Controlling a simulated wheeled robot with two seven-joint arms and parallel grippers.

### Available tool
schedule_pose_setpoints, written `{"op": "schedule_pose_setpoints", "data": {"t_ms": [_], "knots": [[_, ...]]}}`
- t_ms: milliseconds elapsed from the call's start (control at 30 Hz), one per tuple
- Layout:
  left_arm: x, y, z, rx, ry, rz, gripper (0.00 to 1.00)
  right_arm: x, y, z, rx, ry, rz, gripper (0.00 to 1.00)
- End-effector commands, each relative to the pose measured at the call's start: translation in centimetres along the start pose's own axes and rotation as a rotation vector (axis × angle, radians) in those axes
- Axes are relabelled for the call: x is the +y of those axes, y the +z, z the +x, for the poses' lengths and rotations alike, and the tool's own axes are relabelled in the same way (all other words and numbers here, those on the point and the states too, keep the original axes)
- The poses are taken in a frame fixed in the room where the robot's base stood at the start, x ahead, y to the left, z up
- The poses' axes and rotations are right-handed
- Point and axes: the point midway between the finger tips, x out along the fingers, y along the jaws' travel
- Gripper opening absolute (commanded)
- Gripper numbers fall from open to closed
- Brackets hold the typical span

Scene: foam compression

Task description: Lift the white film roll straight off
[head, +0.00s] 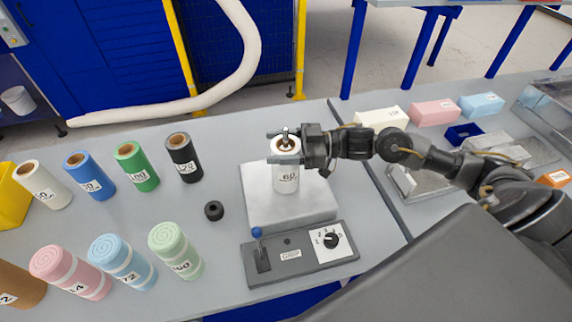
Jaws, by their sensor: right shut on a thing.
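The white film roll (286,179) stands upright over the grey platform of the machine (257,203), with its label facing me. A dark pin with a knob shows at the roll's brown core. My right gripper (284,146) comes in from the right and is shut on the roll near its top, one finger behind and one in front. Whether the roll's bottom touches the platform cannot be told. My left gripper is not in view.
White, blue, green and black rolls (184,159) stand left of the machine. Pink, blue and green foam rolls (176,252) stand nearer. A black knob (214,210) lies beside the platform. A control panel (296,254) with a blue-tipped lever is in front.

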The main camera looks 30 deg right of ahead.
Motion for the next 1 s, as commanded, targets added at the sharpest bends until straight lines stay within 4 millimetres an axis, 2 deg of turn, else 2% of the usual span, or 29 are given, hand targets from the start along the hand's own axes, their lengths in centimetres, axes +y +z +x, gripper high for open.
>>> {"op": "schedule_pose_setpoints", "data": {"t_ms": [100,367,567,767,1000], "knots": [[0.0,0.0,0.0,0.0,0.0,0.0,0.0,0.0,-0.1,0.0,0.002,0.0,-0.002,0.13],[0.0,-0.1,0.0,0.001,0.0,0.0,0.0,0.0,-0.3,0.0,0.003,0.0,-0.003,0.13],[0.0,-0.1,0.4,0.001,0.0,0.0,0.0,0.1,-1.7,0.0,0.004,0.001,-0.006,0.13],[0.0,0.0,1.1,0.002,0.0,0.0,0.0,0.0,-4.9,0.0,0.004,-0.001,-0.008,0.13],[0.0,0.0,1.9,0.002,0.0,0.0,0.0,0.0,-10.0,0.0,0.004,0.0,-0.01,0.13]]}}
